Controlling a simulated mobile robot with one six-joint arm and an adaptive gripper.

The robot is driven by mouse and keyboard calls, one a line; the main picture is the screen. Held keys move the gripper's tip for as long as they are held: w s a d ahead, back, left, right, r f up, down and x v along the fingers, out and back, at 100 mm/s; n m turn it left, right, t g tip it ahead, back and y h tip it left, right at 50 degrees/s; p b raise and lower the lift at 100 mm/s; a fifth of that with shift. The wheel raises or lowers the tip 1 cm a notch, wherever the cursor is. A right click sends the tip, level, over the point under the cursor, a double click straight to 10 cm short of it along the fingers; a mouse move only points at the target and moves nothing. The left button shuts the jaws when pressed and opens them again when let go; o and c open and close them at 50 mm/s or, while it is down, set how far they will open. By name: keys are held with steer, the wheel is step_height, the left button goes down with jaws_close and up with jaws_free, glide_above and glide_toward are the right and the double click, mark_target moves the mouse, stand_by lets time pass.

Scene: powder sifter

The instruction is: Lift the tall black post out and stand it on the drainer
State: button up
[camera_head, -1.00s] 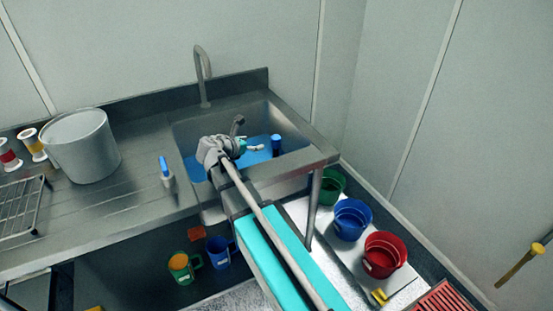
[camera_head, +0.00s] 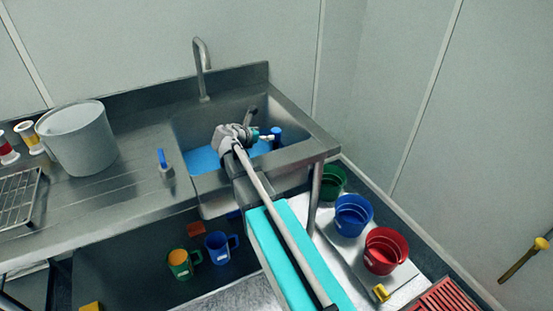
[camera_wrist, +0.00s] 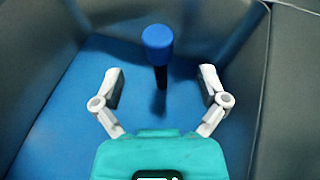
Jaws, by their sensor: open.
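The tall black post (camera_wrist: 161,77) with a blue cap (camera_wrist: 157,40) stands in the sink (camera_head: 181,150), which has a blue floor. In the head view, the cap (camera_head: 276,131) shows just beyond my gripper (camera_head: 268,138). In the wrist view, my gripper (camera_wrist: 161,80) is open, with one white finger on each side of the post's line. The post appears between or just ahead of the fingertips, touching neither. Its depth between them is hard to tell. The grooved drainer (camera_head: 115,180) is the steel counter left of the sink.
A large grey bucket (camera_head: 82,145) and a wire rack (camera_head: 18,200) stand on the counter. A small blue-topped item (camera_head: 164,165) stands near the sink's left edge. A faucet (camera_head: 202,70) rises behind the sink. The sink walls stand close around my gripper. Coloured buckets (camera_head: 353,216) are on the floor.

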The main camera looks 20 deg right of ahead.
mark_target(273, 131)
steer(key=shift+x, duration=1.25)
steer(key=shift+b, duration=0.3)
steer(key=b+x, duration=0.1)
steer(key=x, duration=0.3)
steer(key=shift+w+b, duration=0.15)
steer(key=shift+b, duration=0.15)
steer(key=shift+w+d+f, duration=0.15)
steer(key=shift+d+f, duration=0.05)
steer(key=shift+d, duration=0.25)
jaws_close()
